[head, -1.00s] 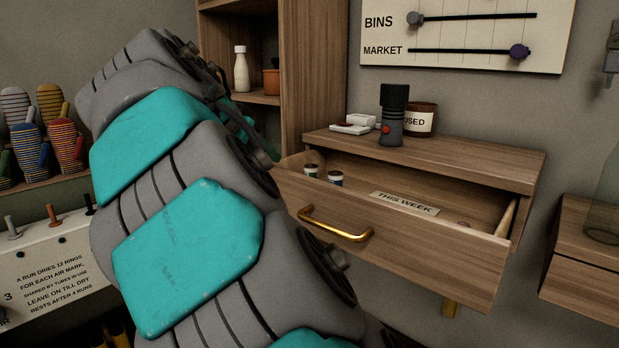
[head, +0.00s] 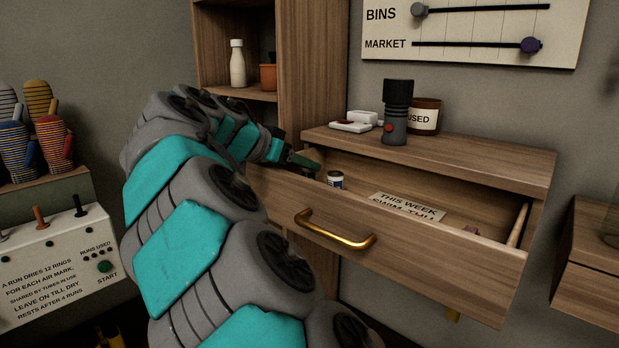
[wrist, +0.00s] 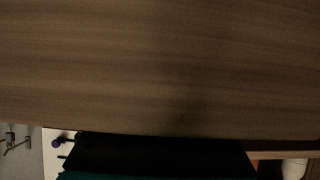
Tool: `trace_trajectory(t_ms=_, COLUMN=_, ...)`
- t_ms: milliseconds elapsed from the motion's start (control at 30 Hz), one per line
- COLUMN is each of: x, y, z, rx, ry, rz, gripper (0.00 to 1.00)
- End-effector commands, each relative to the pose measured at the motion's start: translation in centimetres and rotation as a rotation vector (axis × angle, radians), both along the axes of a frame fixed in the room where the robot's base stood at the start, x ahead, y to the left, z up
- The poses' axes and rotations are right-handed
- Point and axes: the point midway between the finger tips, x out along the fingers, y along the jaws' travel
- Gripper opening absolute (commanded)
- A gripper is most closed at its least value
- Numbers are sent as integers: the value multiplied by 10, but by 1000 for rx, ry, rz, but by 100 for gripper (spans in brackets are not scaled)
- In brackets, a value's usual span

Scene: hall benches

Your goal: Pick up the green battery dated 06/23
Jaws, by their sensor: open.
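The drawer (head: 400,240) below the shelf top is pulled open. A small cylinder with a white and dark blue side (head: 335,180) stands inside its left part; it may be a battery, but no date can be read. No green battery can be made out in either view. My gripper (head: 308,164) is over the left end of the drawer, left of that cylinder and apart from it. It is open and seen small from the side. The wrist view shows mostly a plain wood surface (wrist: 160,65) close up, with no battery in it.
A paper reading "THIS WEEK" (head: 408,207) lies in the drawer, with a small reddish thing (head: 470,229) to its right. On top stand a dark flashlight (head: 396,112), a "USED" jar (head: 424,117) and white boxes (head: 355,121). A tall wooden shelf (head: 312,70) rises behind my gripper.

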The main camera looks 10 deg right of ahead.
Motion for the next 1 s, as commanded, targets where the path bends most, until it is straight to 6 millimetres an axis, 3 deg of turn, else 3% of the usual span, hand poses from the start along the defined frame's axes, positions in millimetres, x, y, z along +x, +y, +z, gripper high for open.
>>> trace_trajectory(t_ms=100, x=6, y=-10, z=-7, rx=0, ry=3, rz=-2, gripper=56)
trace_trajectory(t_ms=333, x=8, y=-11, z=-8, rx=0, ry=0, rz=1, gripper=56)
trace_trajectory(t_ms=800, x=7, y=-10, z=-8, rx=1, ry=1, rz=1, gripper=3)
trace_trajectory(t_ms=1000, x=7, y=-10, z=-8, rx=1, ry=1, rz=1, gripper=0)
